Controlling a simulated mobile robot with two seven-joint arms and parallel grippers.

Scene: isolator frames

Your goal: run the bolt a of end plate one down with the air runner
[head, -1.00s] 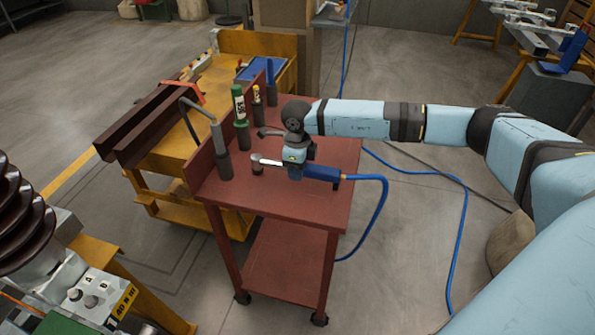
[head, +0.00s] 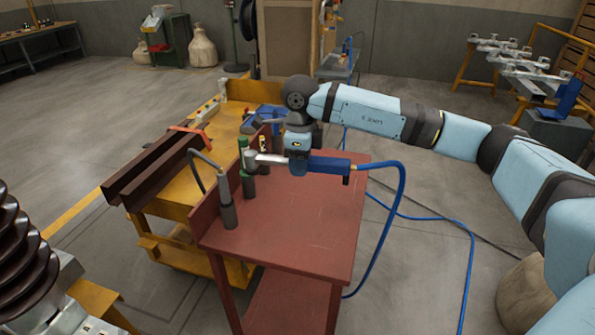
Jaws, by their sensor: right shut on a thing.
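My right gripper (head: 298,162) is shut on the air runner and holds it above the red cart. The air runner has a blue body (head: 330,166) and a silver head (head: 266,158) pointing left. A blue hose (head: 400,205) runs from its right end down toward the floor. The gripper hides the runner's middle. The brown ribbed insulator (head: 22,250) stands at the left edge with grey metal (head: 62,275) beside it. Bolt a and the plate marked A and B are not visible now. My left gripper is not in view.
On the red cart (head: 290,225), a grey tool with a bent lead (head: 226,200) stands upright at the left, and green-topped tools (head: 246,180) stand behind. The cart's right half is clear. A yellow trolley (head: 175,190) carries brown beams (head: 150,175).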

